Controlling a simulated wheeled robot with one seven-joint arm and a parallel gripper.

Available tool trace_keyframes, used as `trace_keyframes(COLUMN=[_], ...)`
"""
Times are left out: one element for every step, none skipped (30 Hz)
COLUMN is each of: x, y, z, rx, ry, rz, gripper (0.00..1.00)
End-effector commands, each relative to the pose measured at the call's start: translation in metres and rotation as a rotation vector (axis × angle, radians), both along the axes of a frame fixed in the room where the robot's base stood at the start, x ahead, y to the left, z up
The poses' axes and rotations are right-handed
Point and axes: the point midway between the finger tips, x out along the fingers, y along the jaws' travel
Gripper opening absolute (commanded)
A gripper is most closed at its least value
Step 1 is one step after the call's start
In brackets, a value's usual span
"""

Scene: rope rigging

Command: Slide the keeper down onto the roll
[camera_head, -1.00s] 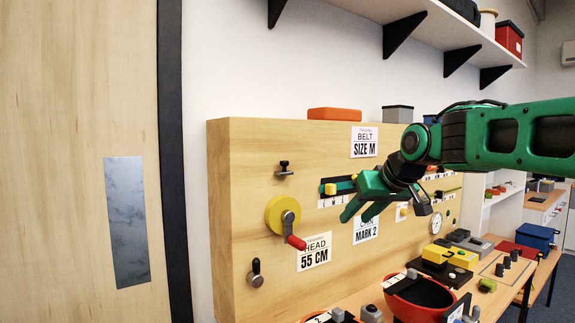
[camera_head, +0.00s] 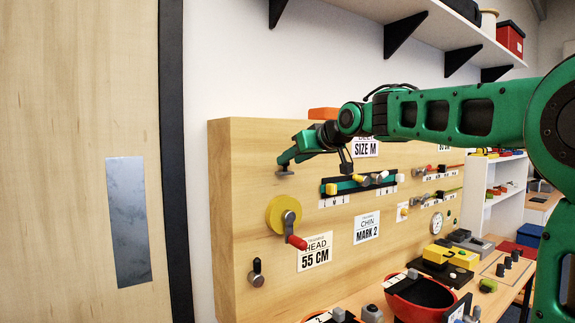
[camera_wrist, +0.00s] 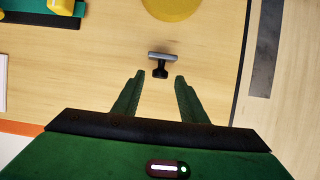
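The keeper (camera_head: 285,172) is a small dark and grey knob on the wooden board, above the roll, partly hidden by my gripper in the head view. In the wrist view the keeper (camera_wrist: 161,58) is a grey crossbar on a black stem, just ahead of the fingertips and roughly between their lines. The yellow roll (camera_head: 279,214) with a red handle hangs below it; the roll's edge also shows in the wrist view (camera_wrist: 172,8). My gripper (camera_head: 283,162) is open and empty, its fingers (camera_wrist: 158,80) pointing at the keeper. Contact with the keeper is not visible.
A similar knob (camera_head: 256,273) sits below the roll. A green and black slider rail (camera_head: 358,184) with a yellow block is to the right. Labels such as HEAD 55 CM (camera_head: 315,251) are on the board. A red bowl (camera_head: 420,297) stands on the bench.

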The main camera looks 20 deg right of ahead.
Motion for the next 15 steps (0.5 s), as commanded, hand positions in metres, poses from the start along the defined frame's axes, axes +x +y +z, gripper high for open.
trace_keyframes(x=[0.006,0.008,0.011,0.013,0.014,0.015,0.016,0.016,0.017,0.017,0.017,0.017,0.017,0.017,0.017], y=[0.002,0.003,0.003,0.004,0.004,0.005,0.005,0.005,0.005,0.005,0.005,0.005,0.005,0.005,0.005], z=[-0.003,-0.004,-0.005,-0.006,-0.006,-0.007,-0.007,-0.007,-0.007,-0.007,-0.007,-0.007,-0.007,-0.007,-0.007], rx=[0.0,0.0,0.0,0.0,0.0,0.0,0.0,0.0,0.0,0.0,0.0,0.0,0.001,0.001,0.001], ry=[0.001,0.001,0.001,0.001,0.001,0.0,0.0,0.0,0.0,0.0,0.0,0.0,0.0,0.0,0.0], rz=[0.0,0.0,0.0,0.0,0.0,0.0,0.0,0.0,-0.001,-0.001,-0.001,-0.001,-0.001,-0.001,-0.001], gripper=[0.39,0.39,0.39,0.39,0.39,0.39,0.39,0.39,0.39,0.39,0.39,0.39,0.39,0.39,0.39])
